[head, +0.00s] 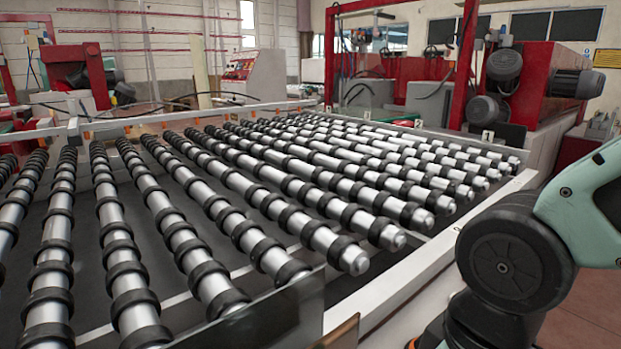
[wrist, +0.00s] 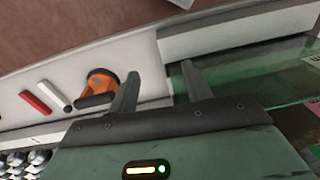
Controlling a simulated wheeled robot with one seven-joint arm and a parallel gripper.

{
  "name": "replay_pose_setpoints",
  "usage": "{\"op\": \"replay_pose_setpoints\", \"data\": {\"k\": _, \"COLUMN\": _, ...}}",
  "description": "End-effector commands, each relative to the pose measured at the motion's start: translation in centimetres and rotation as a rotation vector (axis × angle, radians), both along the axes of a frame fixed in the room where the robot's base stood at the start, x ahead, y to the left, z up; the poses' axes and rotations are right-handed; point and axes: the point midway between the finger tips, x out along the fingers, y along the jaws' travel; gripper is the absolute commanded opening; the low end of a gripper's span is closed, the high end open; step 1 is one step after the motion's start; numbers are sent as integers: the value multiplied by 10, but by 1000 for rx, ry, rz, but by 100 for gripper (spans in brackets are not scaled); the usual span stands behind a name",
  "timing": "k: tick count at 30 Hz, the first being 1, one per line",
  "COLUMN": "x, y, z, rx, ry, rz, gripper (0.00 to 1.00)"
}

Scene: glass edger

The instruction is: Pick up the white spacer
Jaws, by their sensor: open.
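A slim white bar, which looks like the white spacer (wrist: 54,94), lies on a pale ledge (wrist: 12,107) at the left of the wrist view. A similar red bar (wrist: 36,102) lies just left of it. My gripper (wrist: 160,70) is open, with nothing between its fingers. It is to the right of the white bar, with an orange and black object between them in the picture. The head view shows part of my arm at the right, but neither my gripper nor the white bar clearly.
The orange and black object (wrist: 101,82) stands on the ledge by my left finger. Greenish glass sheets (wrist: 235,80) are at the right. In the head view, a roller conveyor (head: 250,190) fills the middle, with red machinery (head: 540,85) behind it.

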Motion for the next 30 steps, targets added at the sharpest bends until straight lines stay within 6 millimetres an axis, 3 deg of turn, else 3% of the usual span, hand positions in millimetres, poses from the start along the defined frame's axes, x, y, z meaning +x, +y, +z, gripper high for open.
{"op": "replay_pose_setpoints", "data": {"k": 5, "x": -9, "y": 5, "z": 3, "rx": -5, "ry": 8, "rz": 31, "gripper": 49}}
{"op": "replay_pose_setpoints", "data": {"k": 11, "x": 1, "y": 1, "z": 1, "rx": -8, "ry": 10, "rz": 27, "gripper": 49}}
{"op": "replay_pose_setpoints", "data": {"k": 20, "x": 68, "y": -35, "z": -17, "rx": 9, "ry": 29, "rz": 44, "gripper": 49}}
{"op": "replay_pose_setpoints", "data": {"k": 30, "x": 140, "y": -106, "z": -37, "rx": 117, "ry": 2, "rz": 69, "gripper": 49}}
